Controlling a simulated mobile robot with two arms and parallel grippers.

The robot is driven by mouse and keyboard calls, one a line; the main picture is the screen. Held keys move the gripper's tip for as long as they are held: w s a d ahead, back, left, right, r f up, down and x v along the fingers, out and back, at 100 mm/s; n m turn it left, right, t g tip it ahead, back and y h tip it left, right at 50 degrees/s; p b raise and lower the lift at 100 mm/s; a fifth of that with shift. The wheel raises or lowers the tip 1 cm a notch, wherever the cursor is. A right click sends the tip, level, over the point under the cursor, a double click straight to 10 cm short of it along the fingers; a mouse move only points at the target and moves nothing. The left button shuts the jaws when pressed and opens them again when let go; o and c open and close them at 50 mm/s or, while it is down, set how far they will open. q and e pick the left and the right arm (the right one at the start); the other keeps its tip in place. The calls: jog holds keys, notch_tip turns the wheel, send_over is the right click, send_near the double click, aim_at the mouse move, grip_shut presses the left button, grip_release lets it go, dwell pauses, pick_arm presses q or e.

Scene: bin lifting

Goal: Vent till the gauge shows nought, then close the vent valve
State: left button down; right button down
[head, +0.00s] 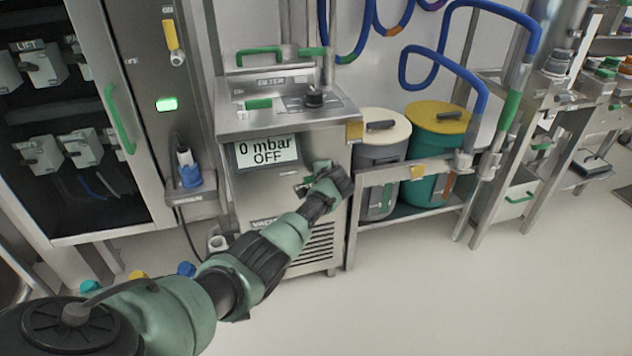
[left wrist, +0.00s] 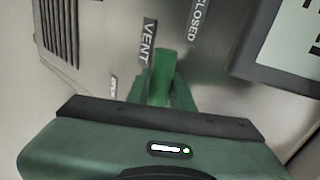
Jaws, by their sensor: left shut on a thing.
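The gauge display (head: 267,152) on the front of the steel vacuum unit reads "0 mbar" and "OFF". My left gripper (head: 322,176) is at the unit's front panel, just right of and below the display. In the left wrist view, my left gripper (left wrist: 162,92) is shut on the green vent valve handle (left wrist: 161,74). A "VENT" label (left wrist: 149,42) is beside the handle and a "CLOSED" label (left wrist: 198,20) lies beyond it. A smaller label (left wrist: 113,86) is only partly readable. My gripper hides much of the handle, so I cannot tell its exact setting. My right gripper is not in view.
The unit's top (head: 285,112) carries a black knob (head: 314,97) and green handles. A grey bin (head: 380,165) with a cream lid and a green bin (head: 436,150) with a yellow lid stand to the right. A cabinet (head: 128,95) stands left. The floor in front is clear.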

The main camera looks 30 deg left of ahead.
pick_arm(q)
jog(key=shift+r, duration=0.25)
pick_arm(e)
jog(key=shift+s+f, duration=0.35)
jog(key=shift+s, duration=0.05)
pick_arm(q)
jog(key=c, duration=1.5)
grip_release()
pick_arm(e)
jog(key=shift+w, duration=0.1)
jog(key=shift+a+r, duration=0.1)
